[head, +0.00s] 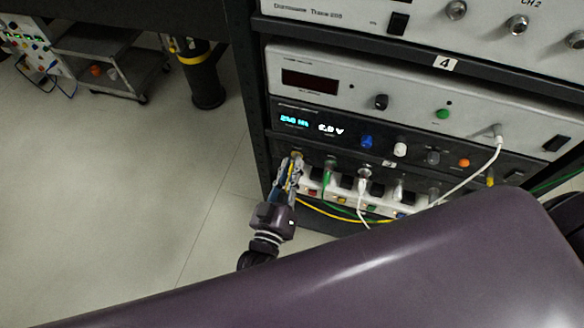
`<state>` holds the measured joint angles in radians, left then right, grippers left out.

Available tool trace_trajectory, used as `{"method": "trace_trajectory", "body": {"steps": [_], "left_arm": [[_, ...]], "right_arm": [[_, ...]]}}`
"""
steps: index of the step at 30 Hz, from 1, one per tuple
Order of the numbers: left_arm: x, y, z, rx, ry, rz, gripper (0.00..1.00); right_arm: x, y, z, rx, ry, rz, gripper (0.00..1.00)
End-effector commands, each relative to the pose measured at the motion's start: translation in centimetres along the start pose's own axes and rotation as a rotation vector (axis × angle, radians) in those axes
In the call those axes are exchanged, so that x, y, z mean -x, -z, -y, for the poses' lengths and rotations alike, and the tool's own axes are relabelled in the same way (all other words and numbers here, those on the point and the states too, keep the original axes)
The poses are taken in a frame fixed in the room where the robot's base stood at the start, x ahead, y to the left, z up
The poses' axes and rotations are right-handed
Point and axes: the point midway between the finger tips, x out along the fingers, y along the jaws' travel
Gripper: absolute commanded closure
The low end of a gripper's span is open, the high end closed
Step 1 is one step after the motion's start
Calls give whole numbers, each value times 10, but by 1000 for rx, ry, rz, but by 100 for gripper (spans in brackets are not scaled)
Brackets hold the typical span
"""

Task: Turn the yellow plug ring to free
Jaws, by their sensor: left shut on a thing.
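My left gripper (293,167) reaches up to the left end of the lower panel on the rack and is shut on the yellow plug (298,155). The fingers cover most of the plug and its ring, so I cannot tell how the ring is turned. A yellow cable (340,213) runs in an arc below the row of plugs, its left end near the gripper. My right gripper is not in view.
Green (328,168) and white (363,175) plugs sit close to the right of my left gripper, with cables hanging down. A dark rack post (252,110) stands just left. My purple body part fills the lower foreground. Open floor (120,190) lies left.

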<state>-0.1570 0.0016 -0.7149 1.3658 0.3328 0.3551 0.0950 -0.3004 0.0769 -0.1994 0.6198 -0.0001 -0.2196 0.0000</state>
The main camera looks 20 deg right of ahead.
Motion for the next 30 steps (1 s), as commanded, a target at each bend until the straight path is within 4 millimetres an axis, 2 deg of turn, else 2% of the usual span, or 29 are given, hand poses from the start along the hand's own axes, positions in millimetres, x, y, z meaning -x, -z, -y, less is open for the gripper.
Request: {"method": "trace_trajectory", "body": {"steps": [18, 30], "left_arm": [[0, -2, 3, 587, 0, 0, 100], [0, -2, 3, 898, 0, 0, 100]], "right_arm": [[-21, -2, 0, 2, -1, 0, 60], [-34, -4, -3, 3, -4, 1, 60]]}}
